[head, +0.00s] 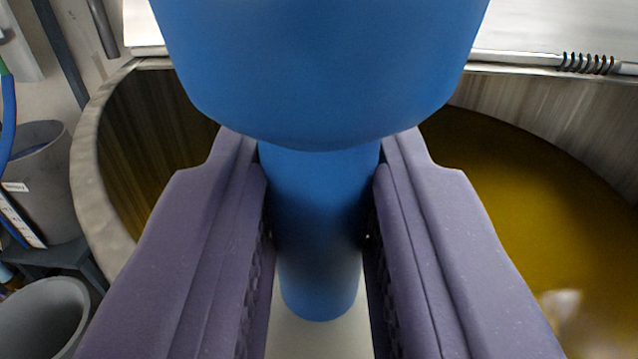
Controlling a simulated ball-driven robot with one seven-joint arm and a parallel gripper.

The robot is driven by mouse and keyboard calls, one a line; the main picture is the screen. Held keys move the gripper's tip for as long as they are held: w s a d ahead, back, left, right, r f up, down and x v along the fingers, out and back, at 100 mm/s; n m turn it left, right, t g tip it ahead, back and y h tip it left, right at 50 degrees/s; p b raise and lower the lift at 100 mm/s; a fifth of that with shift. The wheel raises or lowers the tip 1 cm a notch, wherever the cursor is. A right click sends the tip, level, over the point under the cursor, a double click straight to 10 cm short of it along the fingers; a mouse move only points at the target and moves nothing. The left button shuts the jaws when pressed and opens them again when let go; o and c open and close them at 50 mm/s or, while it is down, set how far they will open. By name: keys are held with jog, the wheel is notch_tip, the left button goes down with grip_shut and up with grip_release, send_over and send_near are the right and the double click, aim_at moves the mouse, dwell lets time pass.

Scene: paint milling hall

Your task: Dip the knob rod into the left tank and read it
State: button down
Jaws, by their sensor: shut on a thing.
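My gripper (318,170) has two purple-grey padded fingers shut on the blue handle of the knob rod (318,235). Its wide blue knob (320,65) fills the top middle of the view, close to the camera. A round metal tank (88,165) lies behind and around the gripper in the picture, open at the top. Yellow-brown liquid (530,190) shows in it on the right. The lower part of the rod is hidden, so I cannot tell whether it touches the liquid. A pale patch below the handle is unclear.
A pale lid or panel (520,42) with a coiled spring (587,64) lies along the tank's back edge. A grey bucket (45,190) with labels stands at the left, with a blue hose (8,125) beside it. Another grey bin (40,320) is at bottom left.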

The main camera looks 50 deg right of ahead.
jog(key=shift+f+b, duration=0.4)
jog(key=shift+f, duration=0.1)
dwell(1.2)
